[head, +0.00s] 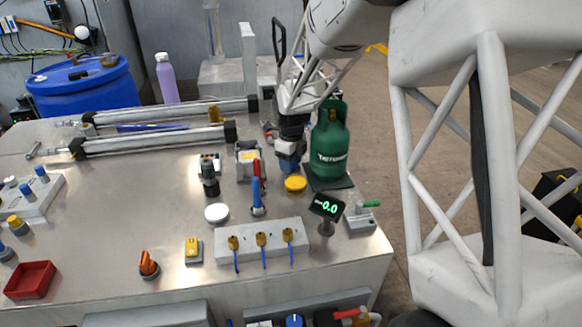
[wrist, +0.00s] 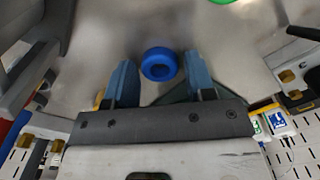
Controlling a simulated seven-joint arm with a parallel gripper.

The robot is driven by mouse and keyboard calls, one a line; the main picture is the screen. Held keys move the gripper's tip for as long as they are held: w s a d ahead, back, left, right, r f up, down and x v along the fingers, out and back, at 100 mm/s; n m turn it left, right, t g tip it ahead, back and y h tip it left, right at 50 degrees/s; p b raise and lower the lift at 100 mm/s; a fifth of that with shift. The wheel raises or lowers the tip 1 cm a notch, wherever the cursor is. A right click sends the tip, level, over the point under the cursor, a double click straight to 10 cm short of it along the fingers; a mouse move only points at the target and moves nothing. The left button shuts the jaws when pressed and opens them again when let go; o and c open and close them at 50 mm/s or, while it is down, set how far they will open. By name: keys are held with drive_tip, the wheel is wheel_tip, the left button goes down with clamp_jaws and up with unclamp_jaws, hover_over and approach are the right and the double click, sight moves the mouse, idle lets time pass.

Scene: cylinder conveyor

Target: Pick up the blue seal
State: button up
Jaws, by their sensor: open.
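The blue seal (wrist: 159,64) is a small ring with a dark centre. In the wrist view it lies on the grey metal surface, framed between my two blue fingertips. My gripper (wrist: 160,78) is open, with a gap between the seal and each finger in the picture; I cannot tell its height above the surface. In the head view my gripper (head: 288,166) points down just left of the green gas cylinder (head: 329,150). I cannot make out the seal there; the gripper seems to hide it.
The cylinder stands close on the right, on a dark plate. A yellow disc (head: 295,184) lies just in front of the gripper. A small display (head: 327,206), a grey block with several brass fittings (head: 262,241) and a white disc (head: 217,213) are nearer.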

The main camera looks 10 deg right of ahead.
idle(0.5)
drive_tip(key=c, duration=0.7)
drive_tip(key=shift+r, duration=0.1)
drive_tip(key=shift+r, duration=4.85)
